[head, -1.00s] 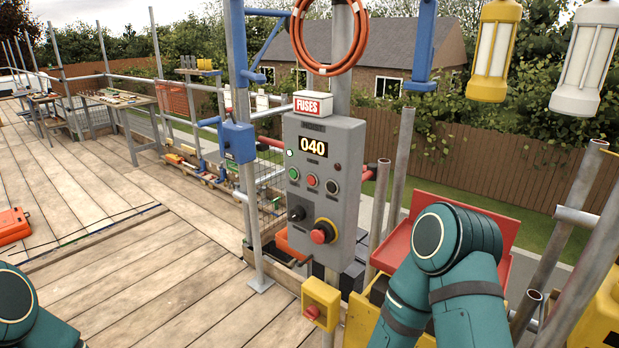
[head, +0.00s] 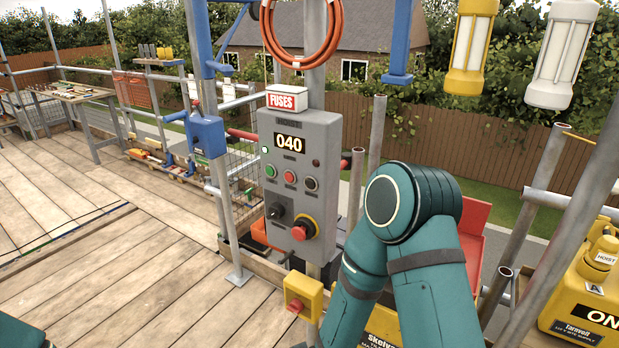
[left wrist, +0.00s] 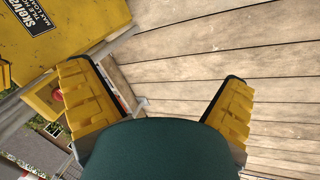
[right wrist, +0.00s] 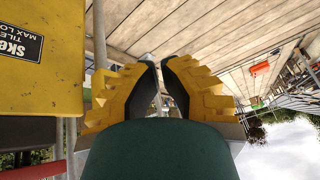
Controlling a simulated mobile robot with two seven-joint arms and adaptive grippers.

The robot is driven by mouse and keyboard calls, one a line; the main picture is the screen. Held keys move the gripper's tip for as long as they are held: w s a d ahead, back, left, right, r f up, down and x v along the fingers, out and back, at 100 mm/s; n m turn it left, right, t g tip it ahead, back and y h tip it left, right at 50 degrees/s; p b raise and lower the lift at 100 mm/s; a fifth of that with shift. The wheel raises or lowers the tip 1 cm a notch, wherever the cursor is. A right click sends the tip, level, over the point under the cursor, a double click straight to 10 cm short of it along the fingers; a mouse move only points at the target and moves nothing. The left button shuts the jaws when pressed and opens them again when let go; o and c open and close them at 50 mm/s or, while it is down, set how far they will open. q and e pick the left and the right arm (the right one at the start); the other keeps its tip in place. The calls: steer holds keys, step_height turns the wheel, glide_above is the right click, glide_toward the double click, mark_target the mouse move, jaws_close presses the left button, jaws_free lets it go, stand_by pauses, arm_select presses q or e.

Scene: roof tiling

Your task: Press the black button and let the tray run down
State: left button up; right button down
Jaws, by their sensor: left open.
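The grey hoist control box (head: 298,150) hangs on a post in the middle of the head view, with 040 on its display. The black button (head: 311,184) is at the right end of a row, beside the red button (head: 290,177) and green button (head: 271,171). A red tray-like panel (head: 474,222) shows partly behind my right arm; I cannot tell whether it is the tray. My left gripper (left wrist: 160,75) is open and empty above the planks. My right gripper (right wrist: 159,62) has its fingertips together, with nothing seen between them. Both grippers are outside the head view.
Below the buttons are a black knob (head: 278,211) and a red mushroom stop (head: 300,232). A yellow box with a red knob (head: 303,298) sits lower. Scaffold poles (head: 545,190) and a yellow hoist unit (head: 590,280) stand right.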

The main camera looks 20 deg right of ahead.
mark_target(310, 184)
steer(key=w+r+n+t+h+p, duration=0.1)
steer(key=w+r+t, duration=0.3)
steer(key=r, duration=0.7)
steer(key=w+r+n+t+h+p, duration=0.1)
steer(key=w+r+n+t+p, duration=0.2)
steer(key=r, duration=0.9)
steer(key=w+r+n+t+h+p, duration=0.2)
steer(key=w+r+t, duration=0.3)
steer(key=r, duration=0.7)
steer(key=shift+w+d+r+n, duration=0.25)
steer(key=shift+w+n, duration=0.35)
steer(key=shift+n, duration=0.1)
steer(key=shift+w+d+b, duration=0.15)
steer(key=shift+w+d, duration=0.75)
steer(key=shift+d, duration=0.25)
steer(key=shift+w+d+b, duration=0.1)
steer(key=shift+w+d, duration=0.85)
steer(key=shift+d, duration=0.25)
steer(key=shift+w+d+b, duration=0.15)
steer(key=shift+w+d, duration=0.75)
steer(key=shift+d, duration=0.25)
steer(key=shift+d, duration=0.1)
steer(key=shift+w+d, duration=0.2)
steer(key=shift+w, duration=0.05)
